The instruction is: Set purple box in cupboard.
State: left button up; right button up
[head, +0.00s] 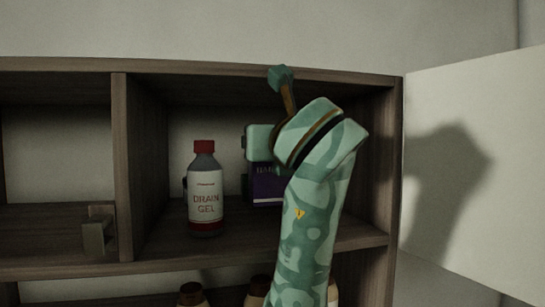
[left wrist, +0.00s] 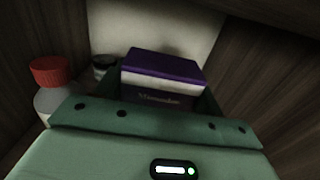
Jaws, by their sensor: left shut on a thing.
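The purple box (head: 266,190) is inside the cupboard's (head: 118,170) right upper compartment, partly hidden behind my left gripper and arm. In the left wrist view, its purple top and pale band (left wrist: 163,65) show between the fingers. My left gripper (head: 258,152) reaches into this compartment from the front and is shut on the purple box. In the head view its fingertips are mostly hidden. Whether the box rests on the shelf is hard to tell. My right gripper is in neither view.
A drain gel bottle (head: 205,190) with a red cap stands just left of the box. A dark item (left wrist: 103,66) is behind it. The cupboard door (head: 465,160) is open at the right. Several bottle tops (head: 192,294) show on the lower shelf. The left compartment (head: 50,160) looks empty.

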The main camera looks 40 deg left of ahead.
aim_at(270, 165)
pick_arm(q)
jog(key=shift+f, duration=0.25)
notch_tip(270, 165, down, 2)
jog(key=shift+w+f+p, duration=0.1)
jog(key=shift+f+p, duration=0.1)
jog(key=shift+p, duration=0.25)
jog(key=shift+a+f+p, duration=0.2)
jog(key=shift+f+p, duration=0.15)
jog(key=shift+a+f, duration=0.1)
jog(key=shift+f, duration=0.15)
jog(key=o, duration=0.9)
jog(key=shift+f, duration=0.1)
jog(key=shift+o, duration=1.3)
jog(key=shift+w, duration=0.1)
